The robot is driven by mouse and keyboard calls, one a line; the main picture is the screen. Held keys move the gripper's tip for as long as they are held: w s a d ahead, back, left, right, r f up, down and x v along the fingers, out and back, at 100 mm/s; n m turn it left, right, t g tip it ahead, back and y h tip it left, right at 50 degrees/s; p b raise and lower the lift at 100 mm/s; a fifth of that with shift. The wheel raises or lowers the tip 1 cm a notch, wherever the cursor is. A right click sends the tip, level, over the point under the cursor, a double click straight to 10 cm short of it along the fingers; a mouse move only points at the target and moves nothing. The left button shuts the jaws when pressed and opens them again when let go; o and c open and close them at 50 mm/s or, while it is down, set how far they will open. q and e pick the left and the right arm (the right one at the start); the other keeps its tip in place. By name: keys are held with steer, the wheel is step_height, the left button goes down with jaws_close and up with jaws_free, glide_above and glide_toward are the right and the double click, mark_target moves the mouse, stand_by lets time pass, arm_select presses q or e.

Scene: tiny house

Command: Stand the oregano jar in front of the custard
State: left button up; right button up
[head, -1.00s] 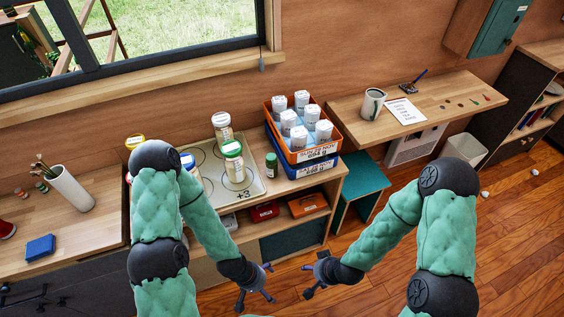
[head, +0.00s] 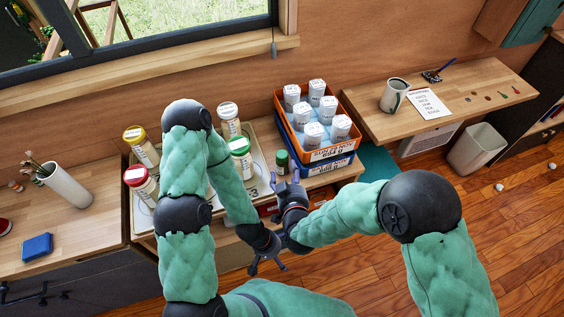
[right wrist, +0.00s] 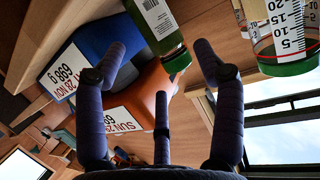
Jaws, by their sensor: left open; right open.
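A small dark green jar (head: 281,162), likely the oregano jar, stands upright on the wooden shelf top; its label (right wrist: 157,25) is too blurred to read. Large clear jars with white (head: 229,118), green (head: 240,152), yellow (head: 137,140) and red (head: 139,182) lids stand left of it. I cannot tell which is the custard. My right gripper (head: 287,179) is open and empty just in front of the small jar; in the right wrist view the jar lies beyond the spread fingers (right wrist: 160,55). My left gripper (head: 268,264) is open and empty, lower, off the shelf's front.
Stacked orange (head: 331,153) and blue (head: 326,168) crates with several white containers stand right of the small jar. A marked tray (head: 262,187) lies under the large jars. A wooden desk (head: 450,120) with a mug (head: 394,95) is further right.

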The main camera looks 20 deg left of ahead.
mark_target(286, 165)
steer(key=shift+x, duration=1.15)
steer(key=b+x, duration=0.2)
steer(key=x, duration=0.2)
steer(key=shift+w+d+f, duration=0.1)
steer(key=shift+w+d, duration=0.05)
steer(key=shift+w+a+f, duration=0.1)
steer(key=shift+w+a, duration=0.1)
steer(key=shift+w, duration=0.2)
steer(key=c, duration=1.1)
steer(key=shift+c, duration=0.2)
steer(key=shift+r, duration=0.2)
